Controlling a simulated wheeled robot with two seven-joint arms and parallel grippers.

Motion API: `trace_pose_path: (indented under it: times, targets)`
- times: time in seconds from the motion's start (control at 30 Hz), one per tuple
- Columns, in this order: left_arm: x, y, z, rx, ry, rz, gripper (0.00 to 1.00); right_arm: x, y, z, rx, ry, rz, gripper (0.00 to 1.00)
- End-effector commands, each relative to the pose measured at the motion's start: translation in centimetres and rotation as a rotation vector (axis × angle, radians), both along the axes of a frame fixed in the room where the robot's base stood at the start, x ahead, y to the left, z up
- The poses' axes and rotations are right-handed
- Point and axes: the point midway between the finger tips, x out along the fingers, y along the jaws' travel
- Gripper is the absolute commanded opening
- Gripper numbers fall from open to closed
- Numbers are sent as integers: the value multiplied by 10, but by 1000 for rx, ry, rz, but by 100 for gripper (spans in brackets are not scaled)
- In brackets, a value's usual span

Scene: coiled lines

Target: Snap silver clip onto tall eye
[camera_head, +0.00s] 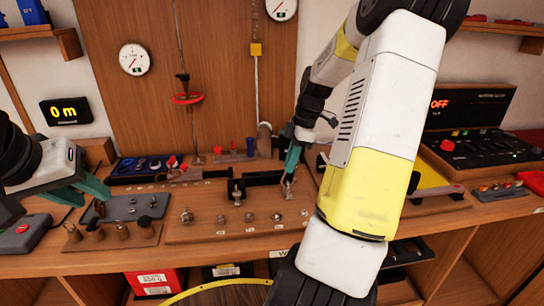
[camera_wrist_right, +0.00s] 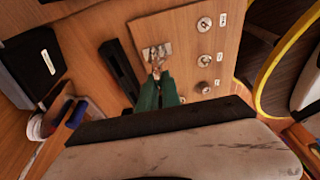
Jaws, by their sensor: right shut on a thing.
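My right gripper (camera_head: 289,178) reaches down to the back right of a wooden board (camera_head: 205,236) of metal fittings. Its green fingers are shut on a small silver piece, which looks like the silver clip (camera_wrist_right: 156,66). In the right wrist view the fingertips (camera_wrist_right: 157,78) meet at this piece, over a small metal plate (camera_wrist_right: 150,50) on the board. The tall eye cannot be told apart from the clip there, and whether they touch is unclear. My left gripper (camera_head: 88,192) has its green fingers apart and empty, above a grey tray (camera_head: 125,208) at the left.
Several labelled fittings, one a metal post (camera_head: 187,215), line the board's front. A black bar (camera_head: 263,179) lies behind them. A small rack of knobs (camera_head: 110,236) stands left. A control panel (camera_head: 480,150) stands right.

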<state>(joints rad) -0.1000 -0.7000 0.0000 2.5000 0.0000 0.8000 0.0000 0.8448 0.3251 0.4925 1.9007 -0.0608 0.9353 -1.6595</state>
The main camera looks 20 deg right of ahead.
Motion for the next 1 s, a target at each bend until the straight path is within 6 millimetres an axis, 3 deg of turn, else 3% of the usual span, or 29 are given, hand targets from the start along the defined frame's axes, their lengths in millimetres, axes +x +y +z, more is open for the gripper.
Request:
trace_pose_path:
  times: [0.1,0.13,0.23,0.6,1.0]
  targets:
    - [0,0,0,0,0,0,32,0,0,0,0,0,0,0]
    - [0,0,0,0,0,0,32,0,0,0,0,0,0,14]
    - [0,0,0,0,0,0,32,0,0,0,0,0,0,33]
    - [0,0,0,0,0,0,32,0,-1,4,0,-1,-1,33]
    - [0,0,0,0,0,0,32,-3,-17,63,-2,-3,-1,33]
